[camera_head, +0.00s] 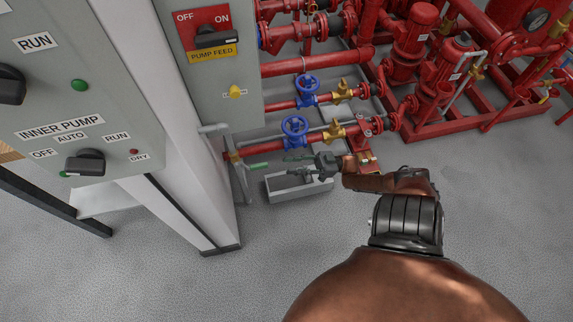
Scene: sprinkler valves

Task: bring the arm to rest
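My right arm comes in from the bottom right and reaches forward and left, with its brown and black links in view. My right gripper (300,165) is at its end, pointing left. Its two dark fingers look spread with a gap between them, and I see nothing held. In the picture it overlaps a low grey open box (284,196). A green-handled lever (258,166) shows just left of the fingertips, apart from them. A blue handwheel (295,128) on a red pipe is above the gripper in the picture. My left gripper is out of view.
Grey control panels (190,150) with knobs and signs stand at the left. A second blue handwheel (306,84) and brass valves (333,130) sit on the red pipes. Red pumps (435,80) fill the top right. The grey floor (270,270) is open at the bottom.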

